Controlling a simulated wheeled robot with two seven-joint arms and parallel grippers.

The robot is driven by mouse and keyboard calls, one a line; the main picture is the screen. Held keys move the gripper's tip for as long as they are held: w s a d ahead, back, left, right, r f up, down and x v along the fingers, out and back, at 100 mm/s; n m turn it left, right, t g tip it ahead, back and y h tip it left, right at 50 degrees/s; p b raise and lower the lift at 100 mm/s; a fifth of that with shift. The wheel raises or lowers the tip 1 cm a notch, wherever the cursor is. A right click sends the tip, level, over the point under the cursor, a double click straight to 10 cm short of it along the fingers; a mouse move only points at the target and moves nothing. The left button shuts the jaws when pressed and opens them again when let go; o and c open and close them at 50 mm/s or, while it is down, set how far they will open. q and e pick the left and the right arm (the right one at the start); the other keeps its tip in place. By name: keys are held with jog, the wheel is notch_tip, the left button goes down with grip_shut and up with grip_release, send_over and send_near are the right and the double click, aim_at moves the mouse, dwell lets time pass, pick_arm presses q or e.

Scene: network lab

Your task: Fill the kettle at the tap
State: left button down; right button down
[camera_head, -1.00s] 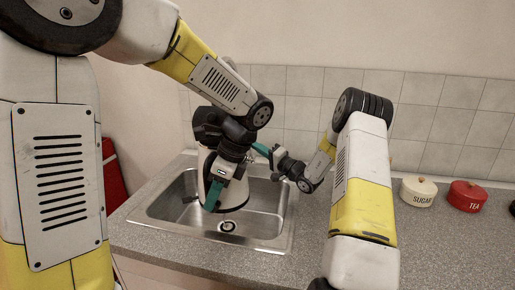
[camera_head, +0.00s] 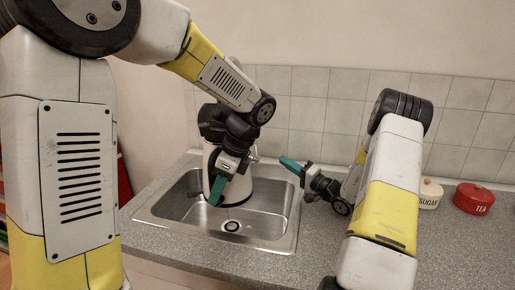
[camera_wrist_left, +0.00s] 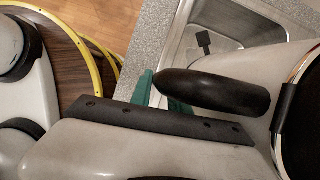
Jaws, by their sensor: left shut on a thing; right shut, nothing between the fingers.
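The white kettle (camera_head: 243,190) is over the steel sink basin (camera_head: 183,203), largely hidden behind my left arm. I cannot tell whether it touches the basin floor. My left gripper (camera_head: 220,185), with teal fingers, is shut on the kettle. In the left wrist view the kettle's black handle (camera_wrist_left: 215,91) shows close up, with a teal finger (camera_wrist_left: 145,88) beside it. A small metal part of the tap (camera_head: 254,152) shows behind the kettle; the rest is hidden. No water stream is visible. My right gripper (camera_head: 289,165) is shut and empty, right of the kettle and apart from it.
A white sugar canister (camera_head: 430,196) and a red tea canister (camera_head: 474,199) stand on the grey speckled counter (camera_head: 287,267) at the right. The sink drain (camera_head: 231,226) shows in front of the kettle. A tiled wall (camera_head: 318,113) closes off the back.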

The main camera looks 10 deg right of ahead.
pick_arm(q)
jog(key=w, duration=0.7)
jog(key=shift+w+a, duration=0.35)
dwell(0.5)
jog(key=s, duration=0.9)
jog(key=shift+s+d, duration=0.35)
jog(key=shift+d, duration=0.1)
